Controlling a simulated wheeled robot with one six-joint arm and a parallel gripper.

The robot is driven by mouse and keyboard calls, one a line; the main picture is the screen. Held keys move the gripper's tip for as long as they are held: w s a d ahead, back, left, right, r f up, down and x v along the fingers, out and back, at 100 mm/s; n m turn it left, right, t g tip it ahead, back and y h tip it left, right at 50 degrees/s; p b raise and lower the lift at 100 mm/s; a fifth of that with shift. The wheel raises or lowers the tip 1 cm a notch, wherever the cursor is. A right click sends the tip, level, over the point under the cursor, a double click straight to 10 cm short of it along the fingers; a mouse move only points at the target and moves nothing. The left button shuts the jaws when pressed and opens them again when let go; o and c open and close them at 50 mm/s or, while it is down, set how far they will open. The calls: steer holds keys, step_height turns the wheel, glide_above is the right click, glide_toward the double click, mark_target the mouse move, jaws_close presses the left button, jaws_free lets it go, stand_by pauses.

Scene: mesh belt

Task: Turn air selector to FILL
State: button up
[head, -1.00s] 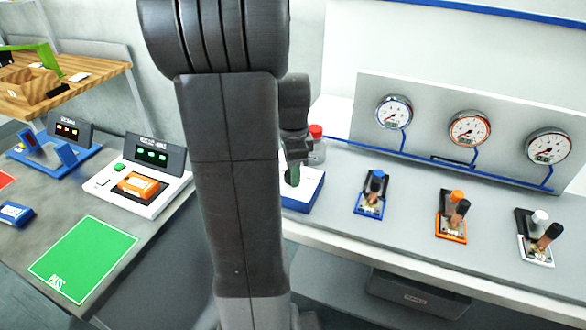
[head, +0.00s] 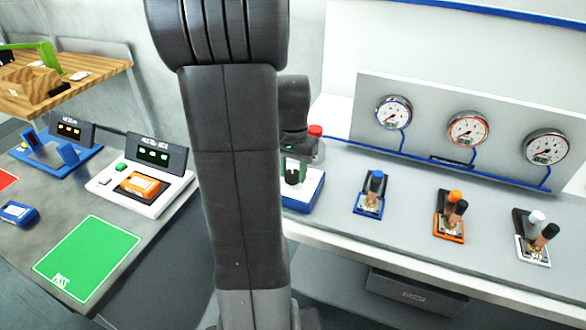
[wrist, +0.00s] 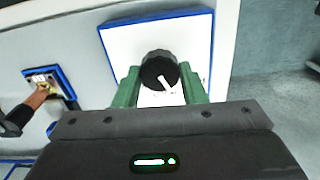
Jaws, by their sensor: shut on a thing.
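The air selector is a black round knob (wrist: 158,68) with a white pointer line, on a white plate (wrist: 118,48) with a blue edge. In the wrist view the pointer slants down and to the right. My gripper (wrist: 160,75) has its two green fingers on either side of the knob and is shut on it. In the head view my gripper (head: 293,165) points down at the blue-edged selector box (head: 304,197), partly behind my arm. I cannot read any FILL marking; the lower part of the plate is hidden by my gripper.
A red-topped part (head: 316,131) stands just behind the selector. Blue (head: 371,197), orange (head: 451,216) and white (head: 533,237) valve units stand to the right, below several gauges. A green mat (head: 88,257) lies on the left table.

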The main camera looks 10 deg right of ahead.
mark_target(292, 173)
steer(key=shift+n, duration=2)
steer(key=o, duration=1)
step_height(292, 173, up, 14)
steer(key=shift+f, duration=0.1)
step_height(292, 173, down, 14)
steer(key=shift+r, duration=0.1)
